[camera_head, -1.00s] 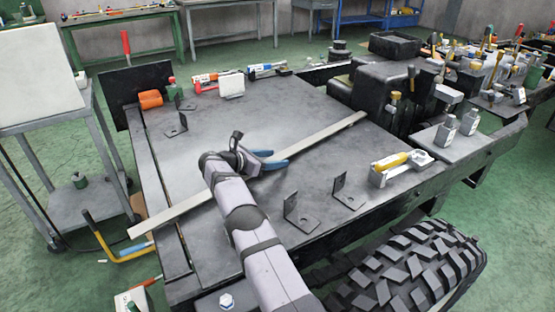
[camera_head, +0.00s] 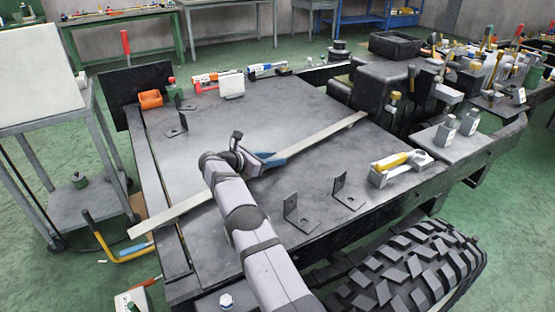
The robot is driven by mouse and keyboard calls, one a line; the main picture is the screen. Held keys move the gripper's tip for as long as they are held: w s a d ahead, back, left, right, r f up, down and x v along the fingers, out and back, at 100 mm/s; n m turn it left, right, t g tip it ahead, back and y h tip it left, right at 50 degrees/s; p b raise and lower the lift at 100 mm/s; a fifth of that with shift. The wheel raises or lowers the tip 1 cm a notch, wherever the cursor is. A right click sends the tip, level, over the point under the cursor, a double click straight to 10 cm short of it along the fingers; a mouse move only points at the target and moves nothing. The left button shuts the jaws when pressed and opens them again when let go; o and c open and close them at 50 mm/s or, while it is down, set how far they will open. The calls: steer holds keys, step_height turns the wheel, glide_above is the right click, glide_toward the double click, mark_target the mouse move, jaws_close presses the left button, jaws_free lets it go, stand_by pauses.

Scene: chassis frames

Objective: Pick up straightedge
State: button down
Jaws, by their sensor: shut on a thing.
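The straightedge (camera_head: 317,137) is a long, thin, pale grey bar lying diagonally across the dark chassis plate (camera_head: 250,103). Its left end (camera_head: 150,225) sticks out past the plate's left edge, and its right end reaches toward the black block at the back right. My gripper (camera_head: 272,162) is at the middle of the bar, with its blue fingers shut on it. The wrist hides part of the bar. I cannot tell whether the bar is clear of the plate.
Angle brackets (camera_head: 297,222) stand upright near the plate's front right edge, beside a tray with a yellow-handled tool (camera_head: 390,162). Another bracket (camera_head: 176,125) stands at the back left. A large tyre (camera_head: 415,275) is at the front right. The plate's middle is mostly clear.

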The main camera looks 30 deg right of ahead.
stand_by(0.8)
steer(key=shift+w+r, duration=0.1)
steer(key=shift+r, duration=0.2)
steer(key=shift+r, duration=0.1)
steer(key=shift+r, duration=0.6)
step_height(320, 180, up, 27)
steer(key=p, duration=1.8)
steer(key=shift+f, duration=0.2)
